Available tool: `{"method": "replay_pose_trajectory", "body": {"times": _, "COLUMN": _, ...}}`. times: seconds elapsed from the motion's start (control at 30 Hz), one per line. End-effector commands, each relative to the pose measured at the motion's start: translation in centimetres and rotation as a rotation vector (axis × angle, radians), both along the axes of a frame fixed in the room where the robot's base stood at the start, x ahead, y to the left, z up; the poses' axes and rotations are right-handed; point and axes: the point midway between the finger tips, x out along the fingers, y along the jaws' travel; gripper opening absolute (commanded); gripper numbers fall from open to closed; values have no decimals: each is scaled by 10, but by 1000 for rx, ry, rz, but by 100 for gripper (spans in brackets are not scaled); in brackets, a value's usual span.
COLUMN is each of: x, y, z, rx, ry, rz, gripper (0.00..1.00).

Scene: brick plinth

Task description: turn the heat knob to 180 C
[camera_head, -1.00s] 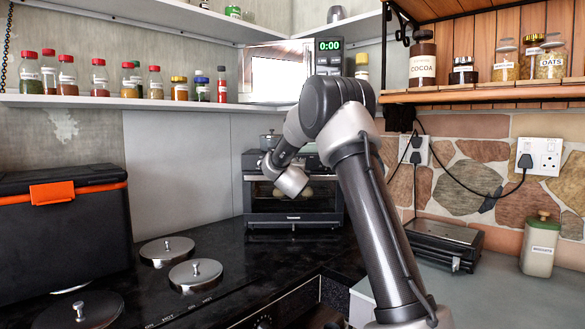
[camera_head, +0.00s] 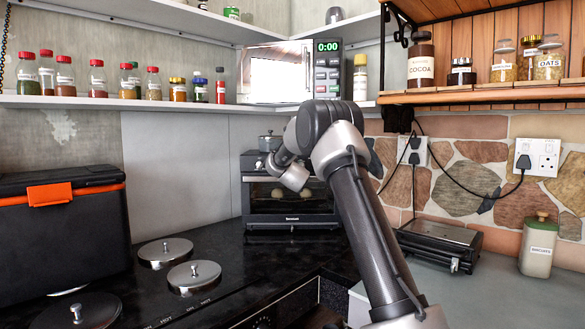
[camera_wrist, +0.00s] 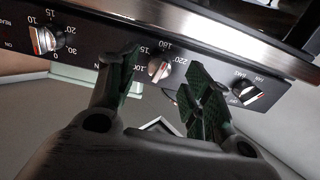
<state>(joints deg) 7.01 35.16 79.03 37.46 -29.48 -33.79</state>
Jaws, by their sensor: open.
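Contact with the knob cannot be made out. In the head view the small oven (camera_head: 290,221) stands in the back corner, with my arm in front of its control panel; my fingertips are hidden there.
A timer knob (camera_wrist: 44,40) lies left of the heat knob and a mode knob (camera_wrist: 246,92) right of it. A pot (camera_head: 270,141) sits on the oven. A shelf with a microwave (camera_head: 280,75) hangs above. A sandwich press (camera_head: 438,243) stands to the right.

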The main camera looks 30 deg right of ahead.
Motion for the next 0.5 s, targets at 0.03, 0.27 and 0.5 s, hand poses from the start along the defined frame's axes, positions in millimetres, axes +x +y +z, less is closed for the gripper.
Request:
{"method": "replay_pose_trajectory", "body": {"times": 0.03, "x": 7, "y": -4, "z": 0, "rx": 0, "ry": -1, "rz": -2, "gripper": 50}}
{"method": "replay_pose_trajectory", "body": {"times": 0.27, "x": 22, "y": -11, "z": 0, "rx": 0, "ry": 0, "rz": -1, "gripper": 50}}
{"method": "replay_pose_trajectory", "body": {"times": 0.5, "x": 23, "y": -11, "z": 0, "rx": 1, "ry": 0, "rz": 0, "gripper": 48}}
